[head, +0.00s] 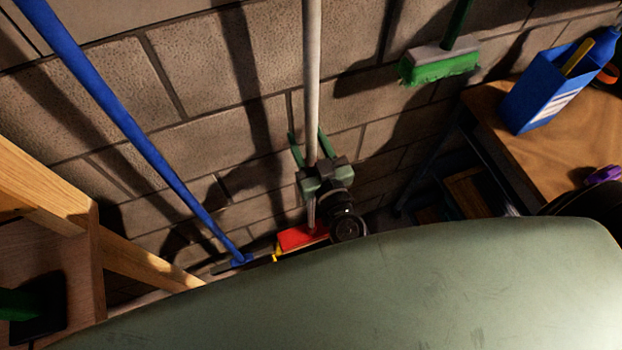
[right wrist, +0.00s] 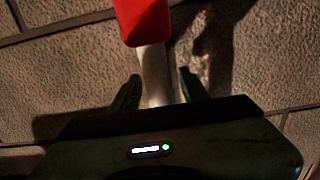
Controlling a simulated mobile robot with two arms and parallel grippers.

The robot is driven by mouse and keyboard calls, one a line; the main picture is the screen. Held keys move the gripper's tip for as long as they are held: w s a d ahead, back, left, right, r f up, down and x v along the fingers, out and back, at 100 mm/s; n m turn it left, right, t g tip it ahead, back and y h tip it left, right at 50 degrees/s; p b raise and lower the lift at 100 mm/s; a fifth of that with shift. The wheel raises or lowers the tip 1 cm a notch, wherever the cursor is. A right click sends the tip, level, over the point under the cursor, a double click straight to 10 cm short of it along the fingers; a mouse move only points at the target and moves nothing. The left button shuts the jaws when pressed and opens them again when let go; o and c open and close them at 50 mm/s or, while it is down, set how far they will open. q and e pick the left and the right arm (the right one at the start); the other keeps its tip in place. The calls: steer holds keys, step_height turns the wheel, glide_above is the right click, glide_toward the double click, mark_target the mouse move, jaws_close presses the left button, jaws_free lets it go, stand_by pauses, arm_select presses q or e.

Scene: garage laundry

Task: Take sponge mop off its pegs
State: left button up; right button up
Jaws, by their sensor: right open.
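The sponge mop hangs head down in front of the block wall, with a long white handle (head: 312,60) and a red head (head: 302,238). A bit of yellow shows at the head's left end. My right gripper (head: 308,140) is low on the handle, a little above the head. Its jaws are open, with one finger on each side of the handle. The right wrist view shows the white handle (right wrist: 153,75) between the fingertips (right wrist: 160,80) with gaps, and the red head (right wrist: 142,20) beyond. The pegs are out of sight. My left gripper is not in view.
A blue-handled tool (head: 120,110) leans to the left, near a wooden frame (head: 60,195). A green brush (head: 438,65) hangs at upper right. A wooden table (head: 560,150) at right holds a blue box (head: 545,88). Bare wall (right wrist: 60,70) flanks the mop.

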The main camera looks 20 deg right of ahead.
steer(key=shift+c, duration=0.4)
jaws_close()
stand_by(1.1)
